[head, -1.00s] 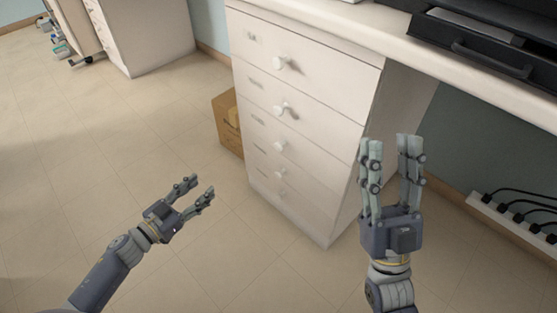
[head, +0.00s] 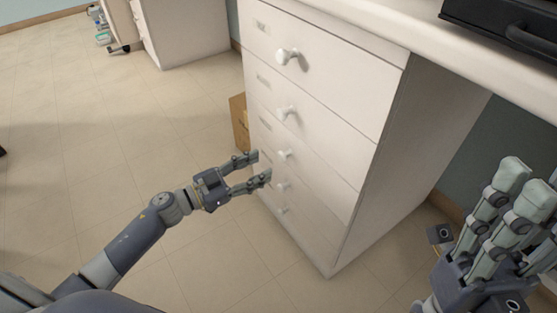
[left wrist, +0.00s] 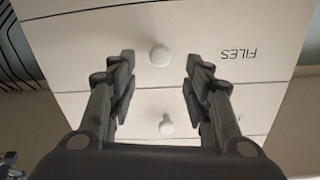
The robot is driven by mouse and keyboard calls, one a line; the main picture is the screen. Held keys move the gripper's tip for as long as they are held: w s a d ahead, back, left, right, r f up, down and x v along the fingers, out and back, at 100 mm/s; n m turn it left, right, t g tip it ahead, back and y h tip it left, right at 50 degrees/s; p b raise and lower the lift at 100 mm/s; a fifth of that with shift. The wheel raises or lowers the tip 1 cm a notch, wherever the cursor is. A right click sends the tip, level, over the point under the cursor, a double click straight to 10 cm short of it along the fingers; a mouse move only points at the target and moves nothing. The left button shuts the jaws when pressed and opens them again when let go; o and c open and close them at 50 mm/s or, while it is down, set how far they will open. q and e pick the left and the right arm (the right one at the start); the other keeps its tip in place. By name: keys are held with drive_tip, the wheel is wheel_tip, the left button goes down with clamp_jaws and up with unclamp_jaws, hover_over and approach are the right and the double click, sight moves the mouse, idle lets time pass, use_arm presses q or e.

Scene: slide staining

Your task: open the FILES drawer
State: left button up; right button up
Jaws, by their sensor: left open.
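The FILES drawer (left wrist: 200,75) shows its label upside down in the left wrist view, with a round white knob (left wrist: 160,54) on its front. It looks closed. My left gripper (left wrist: 157,65) is open and empty, its fingers on either side of that knob in the picture. In the head view my left gripper (head: 263,166) is in front of the white drawer cabinet (head: 375,170), by its lower drawers. The labels are too small to read there.
A white desktop (head: 480,62) runs over the cabinet, with a black device (head: 510,25) on it. A cardboard box (head: 239,120) stands behind the cabinet's left side. Another white cabinet (head: 190,30) is at the back.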

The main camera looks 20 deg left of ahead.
sight(279, 158)
use_arm(q)
drive_tip(key=b+x, duration=0.1)
drive_tip(key=x, duration=0.5)
drive_tip(key=shift+w+d, duration=0.2)
drive_tip(key=shift+w, duration=0.1)
drive_tip(key=shift+c, duration=0.6)
clamp_jaws()
